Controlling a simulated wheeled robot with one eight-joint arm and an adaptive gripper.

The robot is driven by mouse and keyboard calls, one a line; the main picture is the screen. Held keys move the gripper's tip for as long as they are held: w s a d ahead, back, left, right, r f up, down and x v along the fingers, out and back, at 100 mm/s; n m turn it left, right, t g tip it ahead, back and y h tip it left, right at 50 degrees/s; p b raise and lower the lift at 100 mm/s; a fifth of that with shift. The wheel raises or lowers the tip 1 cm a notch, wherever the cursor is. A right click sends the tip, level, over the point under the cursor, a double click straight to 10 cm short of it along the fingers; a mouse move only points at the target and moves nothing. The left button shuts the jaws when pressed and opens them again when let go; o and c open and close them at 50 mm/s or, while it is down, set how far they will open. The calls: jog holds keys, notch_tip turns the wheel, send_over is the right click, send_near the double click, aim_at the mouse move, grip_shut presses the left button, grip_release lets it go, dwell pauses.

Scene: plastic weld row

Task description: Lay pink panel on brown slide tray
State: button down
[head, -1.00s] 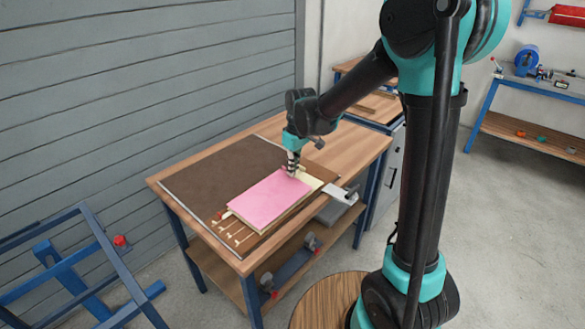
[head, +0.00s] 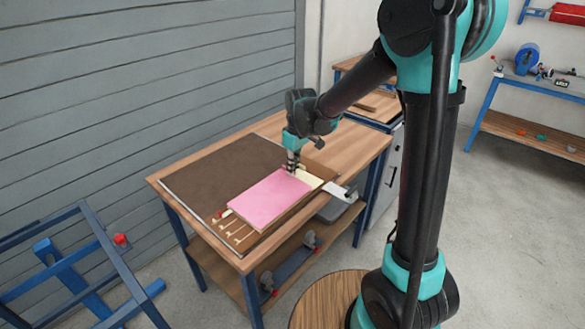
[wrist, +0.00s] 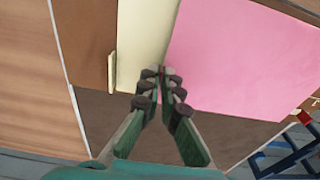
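The pink panel (head: 268,197) lies flat, as far as I can see, over a cream sheet (head: 314,181) that shows along its right edge. Under them is a brown board (head: 318,168), apparently the slide tray, with its edges showing around the sheets. My gripper (head: 293,170) points down at the panel's far edge. In the wrist view, my fingertips (wrist: 161,73) are close together at a corner of the pink panel (wrist: 240,55), beside the cream sheet (wrist: 145,40) and the brown board (wrist: 85,40). Whether they pinch the panel is hidden.
The wooden bench (head: 168,188) carries a dark brown mat (head: 220,170). Thin cream strips (head: 235,230) lie at its near end. A pale grey plate (head: 340,191) juts past the right edge. A blue frame (head: 100,255) stands at left; a wooden round top (head: 318,302) is in front.

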jog(key=shift+f, duration=0.4)
dwell(0.4)
jog(key=c, duration=1.2)
grip_release()
jog(key=shift+r, duration=0.15)
jog(key=shift+r, duration=3.4)
